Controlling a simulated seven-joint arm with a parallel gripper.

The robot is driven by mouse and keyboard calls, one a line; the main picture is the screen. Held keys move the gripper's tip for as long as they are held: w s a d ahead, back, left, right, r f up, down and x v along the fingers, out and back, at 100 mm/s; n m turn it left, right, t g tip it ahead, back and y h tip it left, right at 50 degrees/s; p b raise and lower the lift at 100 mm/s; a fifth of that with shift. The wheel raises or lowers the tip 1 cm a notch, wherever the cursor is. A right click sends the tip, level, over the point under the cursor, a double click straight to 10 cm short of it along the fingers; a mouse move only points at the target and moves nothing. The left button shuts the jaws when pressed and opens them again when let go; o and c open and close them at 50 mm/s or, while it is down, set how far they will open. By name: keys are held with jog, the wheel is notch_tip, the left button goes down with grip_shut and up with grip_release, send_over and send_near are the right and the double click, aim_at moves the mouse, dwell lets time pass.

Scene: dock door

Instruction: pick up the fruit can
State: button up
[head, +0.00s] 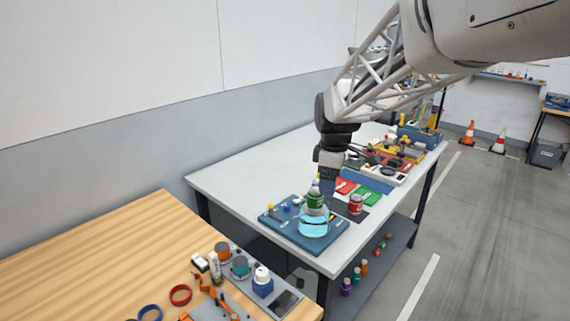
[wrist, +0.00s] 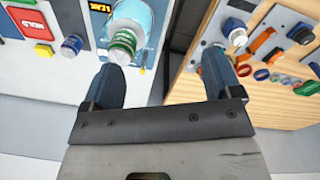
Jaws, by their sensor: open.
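A green can (head: 315,199) with a pale top stands on or over a light-blue round piece (head: 314,222) on the blue board of the white table. Neither label is readable, so I cannot tell which is the fruit can. My gripper (head: 327,187) is above the board near the green can; the wrist view shows its blue fingers (wrist: 163,70) apart with nothing between them.
The blue board (head: 277,219) carries small knobs. Red and green cards (head: 371,196) and other panels lie farther along the white table (head: 235,176). A wooden table (head: 110,245) with rings and tools is at near left, across a gap. Bottles stand on a lower shelf (head: 375,262).

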aim_at(316, 189)
jog(key=w+f+n, duration=0.1)
jog(key=w, duration=0.2)
jog(key=w+a+f+n, duration=0.1)
jog(key=w+f+n, duration=0.1)
jog(key=w, duration=0.2)
jog(key=w+f+n, duration=0.1)
jog(key=w, duration=0.2)
jog(key=shift+w+a+f+n+g, duration=0.3)
jog(key=shift+w+a+f, duration=0.05)
jog(key=shift+w+f, duration=0.05)
jog(key=shift+f, duration=0.1)
jog(key=shift+f, duration=1.2)
jog(key=shift+f, duration=0.1)
jog(key=shift+f, duration=2.5)
jog(key=c, duration=1.2)
jog(key=shift+o, duration=0.2)
